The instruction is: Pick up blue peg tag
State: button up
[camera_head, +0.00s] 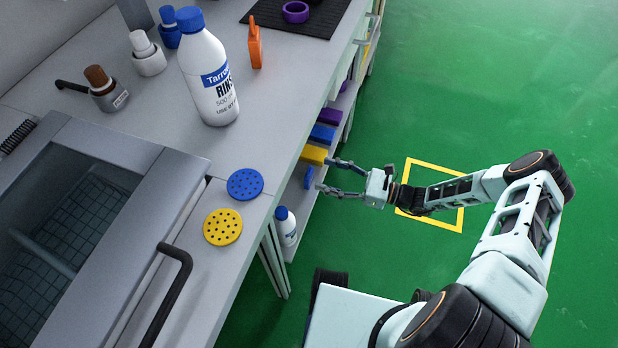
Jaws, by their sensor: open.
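A small blue piece (309,178), which looks like the blue peg tag, shows at the open shelving under the counter, below the yellow block. It is small in the picture, and I cannot tell whether it hangs or stands. My gripper (331,175) is open, with its two fingers spread and pointing left toward the shelving. The blue piece appears just left of the fingertips. It looks apart from them, though the depth between them is hard to judge. Nothing shows between the fingers.
Yellow (313,155), blue (322,134) and purple (330,116) blocks sit on the shelving close to my gripper. A white bottle (286,226) stands lower. The counter (285,100) holds a rinse bottle (208,75), an orange tag (254,45) and perforated discs (245,184). Green floor is free at right.

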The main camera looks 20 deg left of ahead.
aim_at(309, 168)
jog(key=a, duration=0.4)
jog(key=a+f+b, duration=0.1)
jog(key=a, duration=0.1)
jog(key=shift+s, duration=0.2)
jog(key=shift+c, duration=0.4)
jog(key=shift+d, duration=0.1)
jog(key=c, duration=1.1)
jog(key=shift+r, duration=0.1)
jog(key=shift+r, duration=0.3)
notch_tip(309, 168, up, 2)
jog(key=shift+r+p, duration=0.15)
jog(key=shift+p, duration=0.4)
jog(key=s+d+r+p, duration=0.1)
jog(key=s+d+r, duration=0.2)
jog(key=s+d+r+p, duration=0.2)
jog(key=d+r, duration=0.1)
jog(key=d, duration=0.1)
jog(key=s+d+r+p, duration=0.1)
jog(key=s+d+r, duration=0.2)
jog(key=d+r, duration=0.1)
jog(key=shift+s+p, duration=0.3)
jog(key=shift+p, duration=0.1)
